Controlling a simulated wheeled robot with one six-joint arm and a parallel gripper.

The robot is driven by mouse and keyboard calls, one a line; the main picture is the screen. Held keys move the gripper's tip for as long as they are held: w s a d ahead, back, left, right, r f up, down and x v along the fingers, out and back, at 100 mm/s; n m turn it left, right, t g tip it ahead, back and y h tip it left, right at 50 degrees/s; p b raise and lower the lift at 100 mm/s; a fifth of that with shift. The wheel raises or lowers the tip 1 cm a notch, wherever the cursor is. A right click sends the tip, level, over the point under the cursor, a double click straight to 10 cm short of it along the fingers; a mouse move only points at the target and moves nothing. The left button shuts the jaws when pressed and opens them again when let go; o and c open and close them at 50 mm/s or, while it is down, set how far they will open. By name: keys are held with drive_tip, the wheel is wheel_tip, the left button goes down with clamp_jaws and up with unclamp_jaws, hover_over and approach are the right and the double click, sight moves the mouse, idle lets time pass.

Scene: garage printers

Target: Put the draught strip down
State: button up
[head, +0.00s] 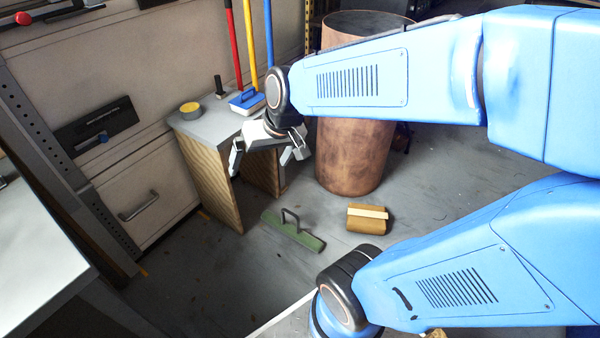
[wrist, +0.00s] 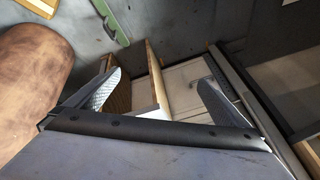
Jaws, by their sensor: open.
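The draught strip, which looks to be the long green bar with a dark arched handle (head: 304,240), lies on the floor in front of the small bench. Part of it also shows at the top of the wrist view (wrist: 108,22). My gripper (head: 265,158) is open and empty, in front of the bench and above the floor, apart from the strip. In the wrist view its two fingers (wrist: 158,92) are spread wide with nothing held between them; the bench's panels show beyond.
A grey-topped bench (head: 205,128) holds a yellow-topped tin (head: 190,110), a blue-handled item (head: 246,101) and a dark upright piece (head: 219,87). A copper-coloured drum (head: 350,160) stands right of it. A tan package (head: 366,225) lies near the strip. Floor is clear around them.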

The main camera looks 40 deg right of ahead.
drive_tip(key=s+d+r+n, duration=0.1)
drive_tip(key=s+r, duration=0.1)
drive_tip(key=s, duration=0.4)
drive_tip(key=s+d+r+h, duration=0.1)
drive_tip(key=s+d, duration=0.1)
drive_tip(key=s, duration=0.4)
drive_tip(key=shift+r+n+h, duration=0.3)
drive_tip(key=shift+r+n, duration=0.1)
drive_tip(key=shift+s+d, duration=0.1)
